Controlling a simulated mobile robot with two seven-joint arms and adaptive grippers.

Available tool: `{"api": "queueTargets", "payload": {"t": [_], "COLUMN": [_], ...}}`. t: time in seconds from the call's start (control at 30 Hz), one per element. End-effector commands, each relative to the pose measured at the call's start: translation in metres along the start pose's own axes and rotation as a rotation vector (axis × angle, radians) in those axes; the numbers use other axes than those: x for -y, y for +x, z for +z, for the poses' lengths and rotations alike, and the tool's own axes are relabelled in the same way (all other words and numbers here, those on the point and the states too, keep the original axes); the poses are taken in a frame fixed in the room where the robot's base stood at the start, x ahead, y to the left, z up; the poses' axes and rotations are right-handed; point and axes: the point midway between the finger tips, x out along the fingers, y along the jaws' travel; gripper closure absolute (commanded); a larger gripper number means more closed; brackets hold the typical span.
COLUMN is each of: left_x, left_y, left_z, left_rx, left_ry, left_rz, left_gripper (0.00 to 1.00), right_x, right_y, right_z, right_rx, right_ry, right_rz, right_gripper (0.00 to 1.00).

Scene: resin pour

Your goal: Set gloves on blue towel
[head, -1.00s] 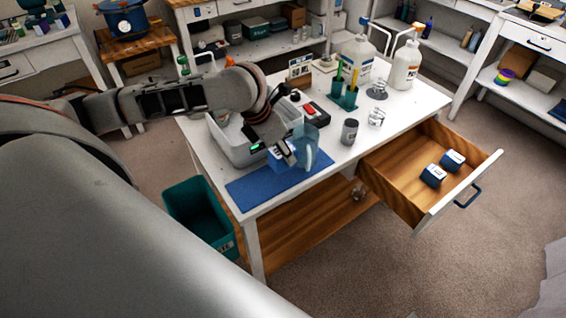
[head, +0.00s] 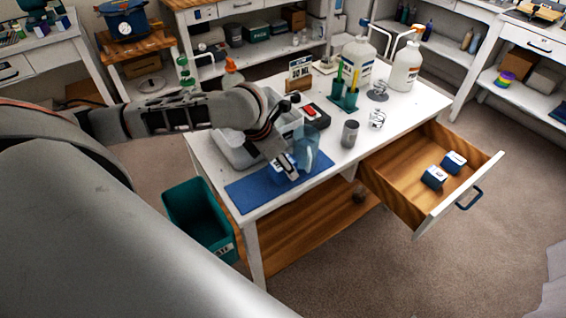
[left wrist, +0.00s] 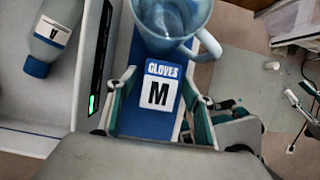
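A blue and white gloves box marked M (head: 281,174) stands on the blue towel (head: 247,192) at the table's front left. It also shows in the left wrist view (left wrist: 159,88). My left gripper (head: 287,168) is over the towel, its fingers on either side of the box. In the left wrist view my left gripper (left wrist: 161,76) looks open, with a narrow gap at the box's left side. A clear bluish jug (head: 307,146) stands just beyond the box. The box is partly hidden by the gripper in the head view. My right gripper is not in view.
A grey tub (head: 232,155) sits behind the towel, holding a bottle (left wrist: 51,40). A metal cup (head: 350,133) and a red-button device (head: 313,115) stand to the right. The open drawer (head: 400,180) holds two blue-white boxes. A teal bin (head: 200,213) stands at left.

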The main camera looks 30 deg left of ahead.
Motion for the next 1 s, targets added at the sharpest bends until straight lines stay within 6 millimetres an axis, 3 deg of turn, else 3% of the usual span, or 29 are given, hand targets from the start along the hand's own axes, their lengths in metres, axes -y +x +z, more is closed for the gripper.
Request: {"api": "queueTargets", "payload": {"t": [0.27, 0.7, 1.0], "left_x": [-0.001, -0.001, 0.000], "left_y": [-0.007, -0.091, -0.122], "left_z": [0.002, 0.003, 0.002], "left_rx": [0.002, 0.003, 0.001], "left_ry": [0.001, 0.002, 0.001], "left_rz": [0.002, 0.003, 0.001], "left_gripper": [0.49, 0.49, 0.49], "right_x": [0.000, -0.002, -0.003], "right_y": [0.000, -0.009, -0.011], "right_z": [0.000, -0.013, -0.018], "right_rx": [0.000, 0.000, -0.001], "right_ry": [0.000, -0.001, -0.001], "right_rz": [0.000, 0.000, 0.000], "right_gripper": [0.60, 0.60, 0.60]}}
